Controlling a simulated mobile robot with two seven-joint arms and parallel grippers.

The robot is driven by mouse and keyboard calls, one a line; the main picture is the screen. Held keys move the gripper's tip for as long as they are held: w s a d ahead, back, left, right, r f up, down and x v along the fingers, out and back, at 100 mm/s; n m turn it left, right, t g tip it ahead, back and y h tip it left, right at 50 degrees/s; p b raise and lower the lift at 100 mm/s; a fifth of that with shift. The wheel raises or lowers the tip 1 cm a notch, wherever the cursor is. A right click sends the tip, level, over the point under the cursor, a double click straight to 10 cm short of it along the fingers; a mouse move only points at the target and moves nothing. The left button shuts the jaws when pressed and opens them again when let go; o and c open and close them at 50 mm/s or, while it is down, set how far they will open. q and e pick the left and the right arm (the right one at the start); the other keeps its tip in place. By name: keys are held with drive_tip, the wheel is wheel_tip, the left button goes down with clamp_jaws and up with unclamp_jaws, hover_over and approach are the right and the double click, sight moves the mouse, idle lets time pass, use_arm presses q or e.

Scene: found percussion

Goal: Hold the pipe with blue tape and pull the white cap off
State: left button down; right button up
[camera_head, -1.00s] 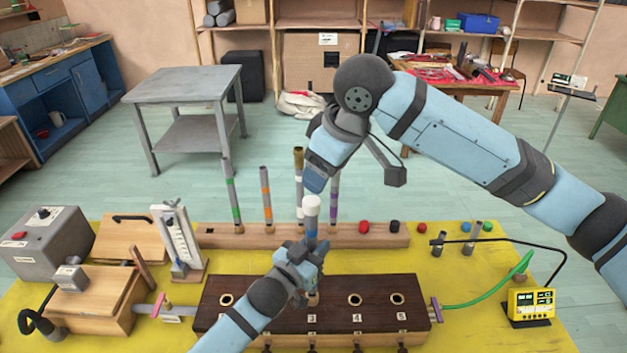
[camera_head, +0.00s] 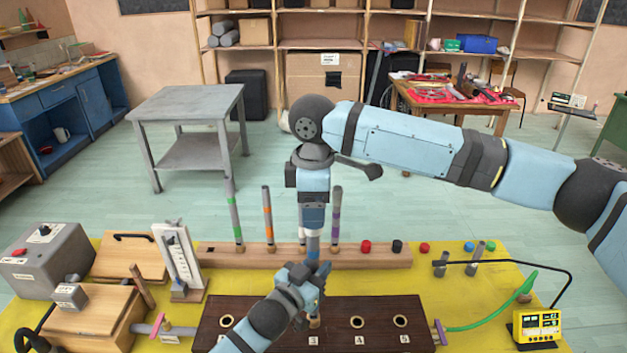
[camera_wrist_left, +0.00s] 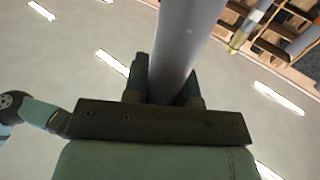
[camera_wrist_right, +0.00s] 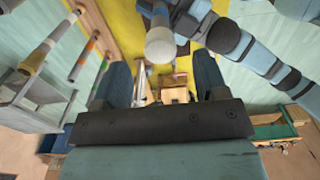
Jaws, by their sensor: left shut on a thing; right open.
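The pipe with blue tape (camera_head: 313,246) stands upright above the dark wooden box. My left gripper (camera_head: 317,273) is shut around it; the grey pipe also shows between the fingers in the left wrist view (camera_wrist_left: 187,40). My right gripper (camera_head: 313,226) is open and points down over the pipe's top. The white cap (camera_wrist_right: 160,45) shows in the right wrist view beyond and between the open fingers. In the head view my right gripper hides the cap.
Behind stands a wooden rack (camera_head: 370,257) with pipes taped green (camera_head: 235,215), orange (camera_head: 268,222) and purple (camera_head: 336,222). The dark box (camera_head: 385,335) with numbered holes is in front. A grey machine (camera_head: 42,262) stands left and a yellow meter (camera_head: 538,327) right.

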drive_tip(key=shift+f, duration=1.8)
drive_tip(key=c, duration=1)
drive_tip(key=shift+r, duration=0.15)
drive_tip(key=shift+r, duration=1.1)
drive_tip(key=shift+r, duration=0.15)
